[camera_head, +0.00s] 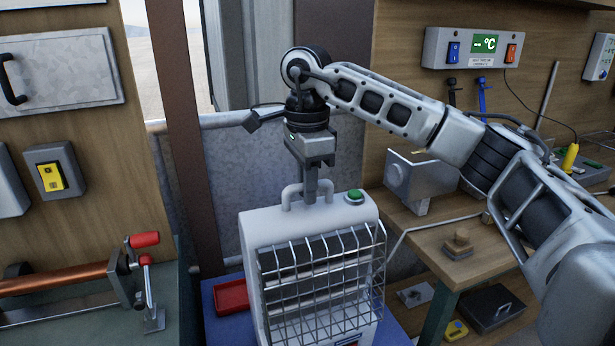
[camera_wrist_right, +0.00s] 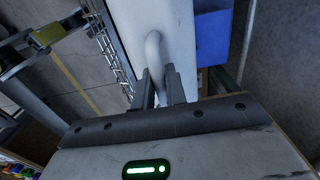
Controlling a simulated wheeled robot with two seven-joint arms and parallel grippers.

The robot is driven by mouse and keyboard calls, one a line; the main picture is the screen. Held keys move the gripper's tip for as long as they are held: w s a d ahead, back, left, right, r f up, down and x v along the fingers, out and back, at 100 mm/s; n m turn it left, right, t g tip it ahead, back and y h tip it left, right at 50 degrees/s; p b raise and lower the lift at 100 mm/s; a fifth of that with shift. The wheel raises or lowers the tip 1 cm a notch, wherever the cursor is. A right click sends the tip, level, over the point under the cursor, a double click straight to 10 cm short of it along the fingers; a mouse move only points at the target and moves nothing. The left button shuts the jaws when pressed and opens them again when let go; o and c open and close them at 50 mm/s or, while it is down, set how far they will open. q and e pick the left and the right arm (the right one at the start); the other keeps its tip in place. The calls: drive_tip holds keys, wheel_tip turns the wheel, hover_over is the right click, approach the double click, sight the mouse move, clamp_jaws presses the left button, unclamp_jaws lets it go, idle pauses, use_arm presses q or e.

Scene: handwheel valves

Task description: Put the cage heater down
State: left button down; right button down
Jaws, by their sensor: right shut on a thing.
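The cage heater (camera_head: 310,255) is a white box with a wire grille on its front, a green button (camera_head: 354,196) on top and a bent handle (camera_head: 292,194). It stands upright over a blue surface (camera_head: 393,331) in the head view; I cannot tell whether its base touches that surface. My right gripper (camera_head: 311,192) comes down from above and is shut on the handle. In the right wrist view the fingers (camera_wrist_right: 160,85) close around the handle (camera_wrist_right: 153,50), with the white heater top (camera_wrist_right: 182,35) beyond. My left gripper is not in view.
A red tray (camera_head: 231,297) lies on the blue surface left of the heater. A bench with a red-handled clamp (camera_head: 145,241) is at the left. A wooden shelf (camera_head: 425,245) with a grey metal box (camera_head: 420,180) is close on the right. A wall panel stands behind.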

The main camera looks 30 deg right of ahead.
drive_tip(key=shift+a+f, duration=0.1)
drive_tip(key=shift+f, duration=1)
drive_tip(key=c, duration=1.4)
unclamp_jaws()
drive_tip(key=shift+s+f, duration=0.1)
drive_tip(key=shift+f, duration=0.1)
drive_tip(key=shift+c, duration=0.2)
drive_tip(key=shift+r, duration=0.1)
